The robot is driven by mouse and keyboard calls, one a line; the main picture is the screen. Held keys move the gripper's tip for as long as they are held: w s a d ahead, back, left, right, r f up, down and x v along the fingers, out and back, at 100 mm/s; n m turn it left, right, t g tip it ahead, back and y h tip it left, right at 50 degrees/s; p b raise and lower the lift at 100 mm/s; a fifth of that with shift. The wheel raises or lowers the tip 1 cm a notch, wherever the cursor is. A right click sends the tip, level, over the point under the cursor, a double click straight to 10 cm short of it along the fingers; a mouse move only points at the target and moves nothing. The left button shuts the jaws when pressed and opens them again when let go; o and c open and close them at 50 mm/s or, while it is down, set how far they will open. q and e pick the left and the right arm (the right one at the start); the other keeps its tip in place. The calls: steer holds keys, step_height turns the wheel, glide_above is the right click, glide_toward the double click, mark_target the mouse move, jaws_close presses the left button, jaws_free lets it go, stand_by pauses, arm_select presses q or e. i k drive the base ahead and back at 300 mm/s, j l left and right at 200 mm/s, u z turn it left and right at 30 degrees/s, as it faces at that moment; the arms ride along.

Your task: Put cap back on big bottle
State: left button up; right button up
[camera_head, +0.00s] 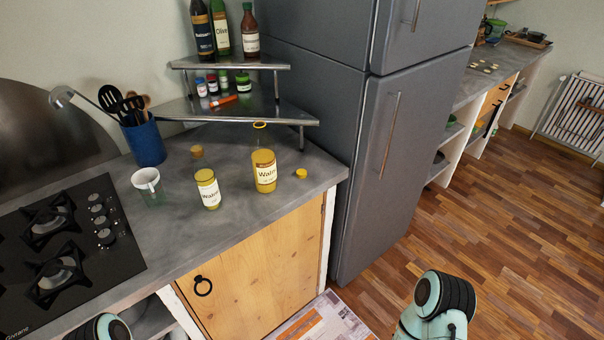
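The big bottle (265,178) stands upright on the grey counter near its right end. It has a "Walnut"-like label and yellow contents, and its clear neck ends in a yellow ring with no cap seen on it. A small yellow cap (301,173) lies on the counter just right of the bottle, apart from it. A smaller bottle (209,193) with a similar label and a cork-coloured stopper stands to the left. Only parts of my arms show at the bottom edge, at left and right. Neither gripper is in view.
A white mug (147,183) and a blue utensil holder (145,144) stand left of the bottles, beside a black hob (62,245). A metal corner shelf (240,115) with bottles and jars rises behind. A grey fridge (365,140) stands right of the counter.

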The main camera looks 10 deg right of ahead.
mark_target(262, 150)
steer(key=i+l, duration=0.2)
steer(key=l, duration=0.2)
steer(key=i+l, duration=0.2)
steer(key=l, duration=0.15)
steer(key=i+l, duration=0.2)
steer(key=l, duration=0.2)
steer(key=i+l, duration=0.2)
steer(key=l, duration=0.15)
steer(key=l+u, duration=0.1)
steer(key=u, duration=1.35)
steer(key=i+l, duration=0.05)
